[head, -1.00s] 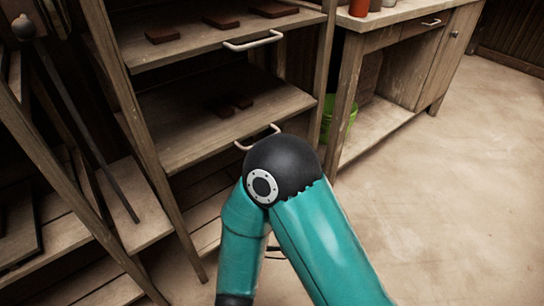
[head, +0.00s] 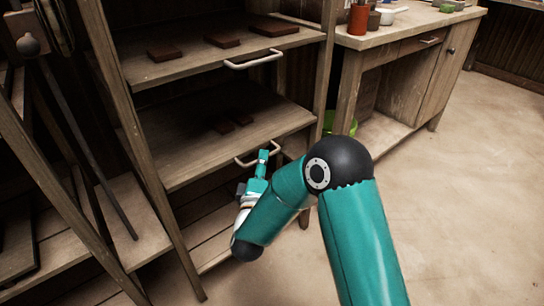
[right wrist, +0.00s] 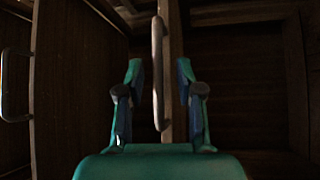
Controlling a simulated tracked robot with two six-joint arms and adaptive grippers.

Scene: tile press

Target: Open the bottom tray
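The lower wooden tray (head: 180,155) of the rack is the lowest one I see with a handle, and it holds dark tiles (head: 223,126). Its pale curved handle (head: 243,162) is on the front edge. My right gripper (head: 263,155) is at this handle, partly hidden by its own arm in the head view. In the right wrist view, the handle (right wrist: 158,75) stands upright between the two spread fingers of my right gripper (right wrist: 160,72), with gaps on both sides. The gripper is open and holds nothing. My left gripper is not in view.
An upper tray (head: 170,72) with several dark tiles and its own handle (head: 255,60) is above. Wooden rack posts (head: 150,150) flank the trays. A workbench (head: 400,35) and a green bucket (head: 350,127) stand to the right. The floor (head: 450,190) at right is clear.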

